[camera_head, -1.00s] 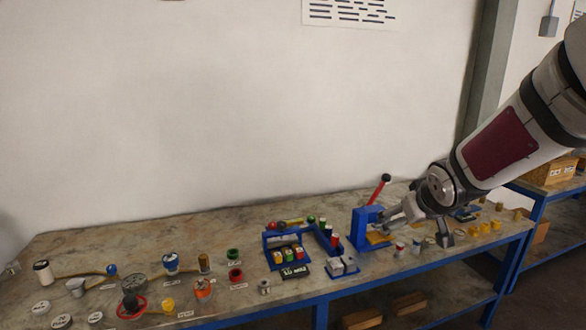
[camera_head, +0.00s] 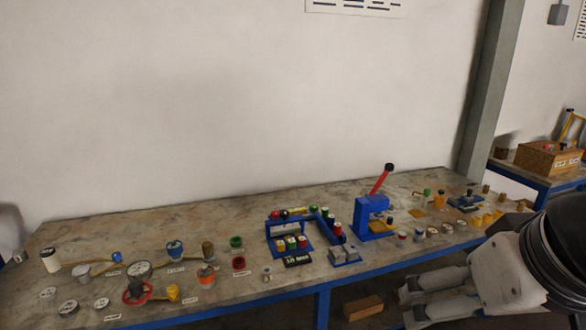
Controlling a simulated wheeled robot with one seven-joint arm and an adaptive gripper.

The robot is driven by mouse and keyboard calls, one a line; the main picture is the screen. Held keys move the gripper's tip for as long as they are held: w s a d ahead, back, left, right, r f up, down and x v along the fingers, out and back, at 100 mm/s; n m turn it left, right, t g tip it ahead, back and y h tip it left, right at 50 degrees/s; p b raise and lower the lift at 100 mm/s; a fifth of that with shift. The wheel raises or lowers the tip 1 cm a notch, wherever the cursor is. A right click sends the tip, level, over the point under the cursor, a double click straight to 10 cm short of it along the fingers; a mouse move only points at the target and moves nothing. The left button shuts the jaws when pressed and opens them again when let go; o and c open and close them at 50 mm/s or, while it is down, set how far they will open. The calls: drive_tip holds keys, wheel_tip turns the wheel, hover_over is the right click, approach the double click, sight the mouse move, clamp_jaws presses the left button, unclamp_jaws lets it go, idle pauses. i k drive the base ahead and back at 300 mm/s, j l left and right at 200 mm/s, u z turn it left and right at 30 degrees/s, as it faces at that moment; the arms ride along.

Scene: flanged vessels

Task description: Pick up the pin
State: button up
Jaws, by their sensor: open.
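I cannot make out which of the small objects on the workbench (camera_head: 190,222) is the pin; the pieces are too small in this view. My gripper (camera_head: 405,303) is at the lower right, in front of the bench's front edge. Its two pale fingers point left and are apart, with nothing seen between them. It touches none of the items on the bench.
A blue press (camera_head: 374,217) with a red lever stands right of centre. A blue rack (camera_head: 290,238) with coloured cylinders is in the middle. Gauges, valves and fittings crowd the left side. Small yellow parts (camera_head: 476,222) sit at the right. A second bench (camera_head: 536,182) holds a wooden box.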

sight(338, 226)
drive_tip(key=u, duration=0.6)
drive_tip(key=i+l+z, duration=0.25)
drive_tip(key=i+l, duration=0.2)
drive_tip(key=i+l+z, duration=0.25)
drive_tip(key=i+l, duration=0.25)
drive_tip(key=i+l+z, duration=0.2)
drive_tip(key=i+l, duration=0.15)
drive_tip(key=i, duration=0.15)
drive_tip(key=i+l+z, duration=0.25)
drive_tip(key=i, duration=0.3)
